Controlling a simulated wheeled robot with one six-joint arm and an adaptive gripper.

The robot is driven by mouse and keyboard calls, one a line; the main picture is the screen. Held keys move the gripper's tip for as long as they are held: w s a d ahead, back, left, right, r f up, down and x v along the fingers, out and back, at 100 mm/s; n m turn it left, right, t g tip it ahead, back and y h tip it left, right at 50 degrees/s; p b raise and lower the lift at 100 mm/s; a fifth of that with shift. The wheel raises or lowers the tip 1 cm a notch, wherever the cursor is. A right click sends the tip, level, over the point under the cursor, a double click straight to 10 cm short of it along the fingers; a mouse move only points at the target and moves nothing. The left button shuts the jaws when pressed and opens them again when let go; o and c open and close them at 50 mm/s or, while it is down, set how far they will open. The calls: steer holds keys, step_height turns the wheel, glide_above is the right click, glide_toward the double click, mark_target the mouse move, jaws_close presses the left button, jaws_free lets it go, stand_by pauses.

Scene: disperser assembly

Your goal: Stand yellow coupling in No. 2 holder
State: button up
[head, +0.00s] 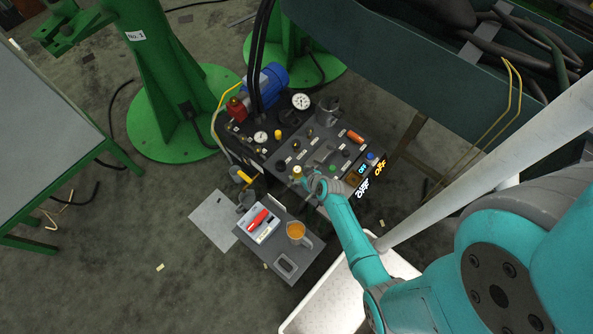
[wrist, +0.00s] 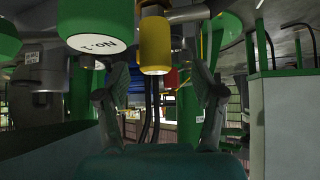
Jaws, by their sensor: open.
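The yellow coupling (wrist: 155,45) shows large in the wrist view, between and just beyond my open fingers. Its end at the picture's top meets a grey part (wrist: 175,13); whether this is the No. 2 holder I cannot tell. In the head view a small yellow piece (head: 297,171) at the front edge of the panel, right beside my gripper (head: 309,180), appears to be this coupling. My gripper also shows in the wrist view (wrist: 161,80), fingers spread, with a gap on both sides of the coupling. No holder number for it is readable.
A green part with an upside-down "No.1" label (wrist: 95,25) sits close left of the coupling in the wrist view. The black panel (head: 318,150) carries gauges, knobs and a blue motor (head: 268,80). A grey tray (head: 275,258) holds an orange-filled mug (head: 298,233).

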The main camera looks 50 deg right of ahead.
mark_target(299, 172)
steer(key=shift+d+x, duration=0.15)
steer(key=shift+x, duration=0.95)
steer(key=shift+d+x, duration=0.15)
steer(key=shift+x, duration=0.95)
steer(key=shift+r, duration=0.1)
jaws_close()
